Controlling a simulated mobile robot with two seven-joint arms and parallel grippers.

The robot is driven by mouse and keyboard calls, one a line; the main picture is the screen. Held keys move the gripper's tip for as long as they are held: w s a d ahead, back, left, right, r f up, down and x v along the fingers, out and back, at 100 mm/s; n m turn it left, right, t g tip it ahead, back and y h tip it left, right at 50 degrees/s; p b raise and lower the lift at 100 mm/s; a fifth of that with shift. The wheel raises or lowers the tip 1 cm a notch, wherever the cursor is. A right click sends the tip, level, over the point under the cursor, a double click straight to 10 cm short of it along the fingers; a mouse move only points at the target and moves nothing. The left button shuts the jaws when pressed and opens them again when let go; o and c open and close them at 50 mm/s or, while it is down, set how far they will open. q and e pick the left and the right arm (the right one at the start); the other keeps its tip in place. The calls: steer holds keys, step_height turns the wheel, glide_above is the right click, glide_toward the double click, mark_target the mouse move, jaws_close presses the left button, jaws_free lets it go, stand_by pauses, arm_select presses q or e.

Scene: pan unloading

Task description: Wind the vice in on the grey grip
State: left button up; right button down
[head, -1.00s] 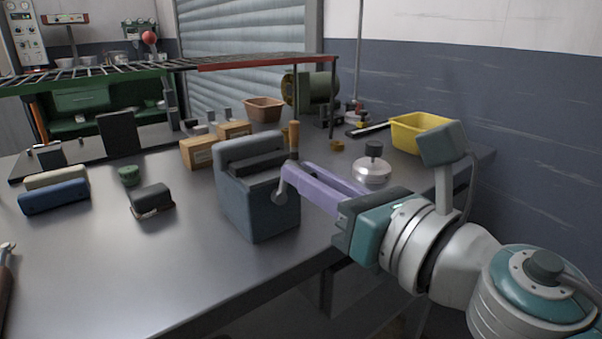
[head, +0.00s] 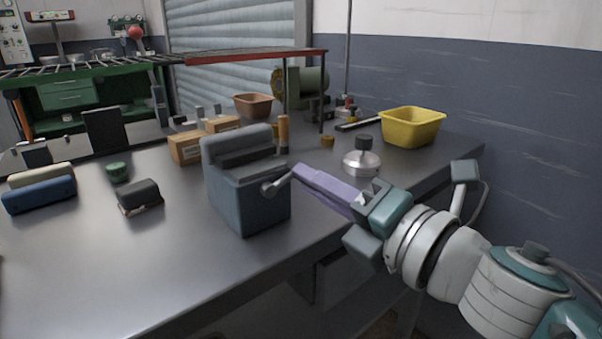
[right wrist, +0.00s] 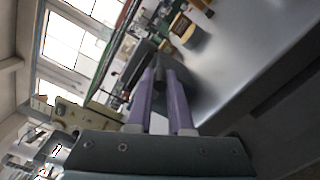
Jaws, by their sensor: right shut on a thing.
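The vice (head: 245,195) is a blue-grey block standing on the bench, with a metal crank (head: 270,188) low on its right face. A dark grey piece (head: 247,156) lies between its jaws, which may be the grey grip; how tightly they close on it I cannot tell. My right gripper (head: 300,172) has long purple fingers shut on the outer end of the crank. In the right wrist view the fingers (right wrist: 163,75) reach to a dark shape, and their tips are hard to make out. My left gripper is not in view.
A dark grey block (head: 139,197) and a blue bar (head: 40,194) lie to the left. An upright wooden handle (head: 283,134) shows just behind the vice. A metal lidded piece (head: 362,162) and a yellow bin (head: 412,128) stand right. The front bench is clear.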

mark_target(291, 191)
steer(key=m, duration=0.1)
steer(key=f+m, duration=0.1)
steer(key=m, duration=0.2)
steer(key=shift+d+f+m, duration=0.1)
steer(key=shift+f+m, duration=0.2)
steer(key=shift+f, duration=0.1)
steer(key=shift+f+m, duration=0.3)
steer(key=shift+m, duration=0.55)
steer(key=shift+f+m, duration=0.3)
steer(key=shift+m, duration=0.55)
steer(key=c, duration=0.8)
jaws_free()
steer(key=shift+c, duration=0.2)
steer(key=shift+s, duration=0.15)
